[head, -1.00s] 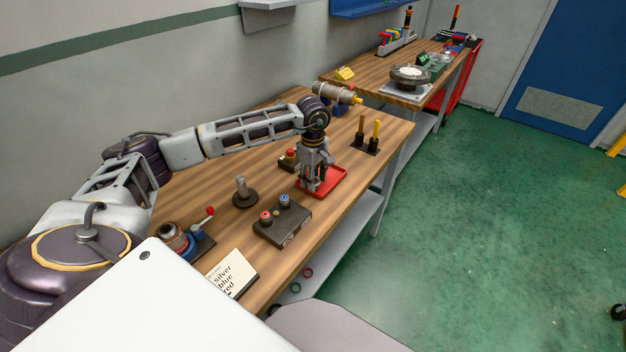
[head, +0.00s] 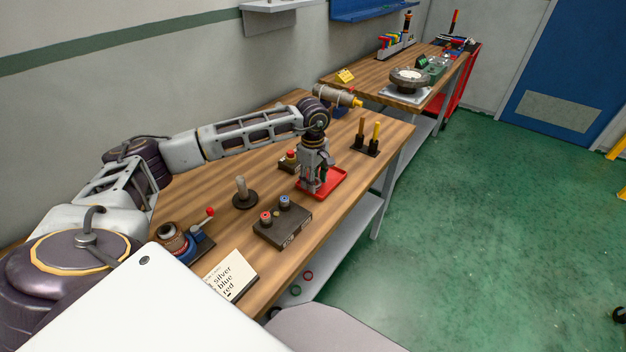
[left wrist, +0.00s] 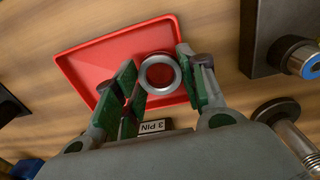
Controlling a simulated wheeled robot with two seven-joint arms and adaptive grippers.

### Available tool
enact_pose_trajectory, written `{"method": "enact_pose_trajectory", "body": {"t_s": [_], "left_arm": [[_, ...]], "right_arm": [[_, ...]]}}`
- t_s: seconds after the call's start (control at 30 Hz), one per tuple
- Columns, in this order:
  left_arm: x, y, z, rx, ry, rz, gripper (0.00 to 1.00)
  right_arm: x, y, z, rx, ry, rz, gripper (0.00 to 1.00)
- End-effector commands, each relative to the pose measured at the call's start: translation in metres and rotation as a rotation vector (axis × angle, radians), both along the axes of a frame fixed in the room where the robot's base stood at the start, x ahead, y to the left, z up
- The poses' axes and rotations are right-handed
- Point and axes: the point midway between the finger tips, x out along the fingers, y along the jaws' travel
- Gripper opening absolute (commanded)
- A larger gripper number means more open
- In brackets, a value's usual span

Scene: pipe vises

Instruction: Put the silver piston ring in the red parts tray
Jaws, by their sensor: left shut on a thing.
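The red parts tray (head: 333,188) lies on the near wooden bench, and it fills the upper middle of the left wrist view (left wrist: 95,55). My left gripper (head: 313,188) points down over the tray's left part. In the left wrist view the gripper (left wrist: 158,68) is shut on the silver piston ring (left wrist: 148,86), whose round opening shows red tray floor behind it. The ring appears to be over the tray; I cannot tell whether it touches the floor. In the head view the fingers hide the ring. My right gripper is not in view.
A dark box with red and blue knobs (head: 283,226) stands in front of the tray. A peg on a round base (head: 243,193) stands to its left, and a holder with two upright handles (head: 367,145) to its right. A lettered card (head: 231,275) is at the near edge.

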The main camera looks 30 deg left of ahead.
Motion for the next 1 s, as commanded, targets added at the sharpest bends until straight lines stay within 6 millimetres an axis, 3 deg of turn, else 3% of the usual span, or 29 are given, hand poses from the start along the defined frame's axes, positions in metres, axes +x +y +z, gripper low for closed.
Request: {"method": "enact_pose_trajectory", "body": {"t_s": [0.03, 0.23, 0.27, 0.43, 1.0], "left_arm": [[-0.009, -0.004, -0.024, 0.001, 0.033, -0.006, 0.18], [-0.009, -0.004, -0.025, 0.001, 0.033, -0.006, 0.18], [-0.009, -0.004, -0.025, 0.001, 0.033, -0.006, 0.42], [-0.009, -0.004, -0.025, 0.001, 0.033, -0.006, 0.62], [-0.010, -0.002, -0.021, 0.005, 0.035, -0.007, 0.62]], "right_arm": [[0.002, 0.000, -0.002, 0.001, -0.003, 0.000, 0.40], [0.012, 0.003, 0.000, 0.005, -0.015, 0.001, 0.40], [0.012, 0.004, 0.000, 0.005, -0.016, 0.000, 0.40], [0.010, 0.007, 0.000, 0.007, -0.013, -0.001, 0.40], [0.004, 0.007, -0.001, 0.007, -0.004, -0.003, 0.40]]}}
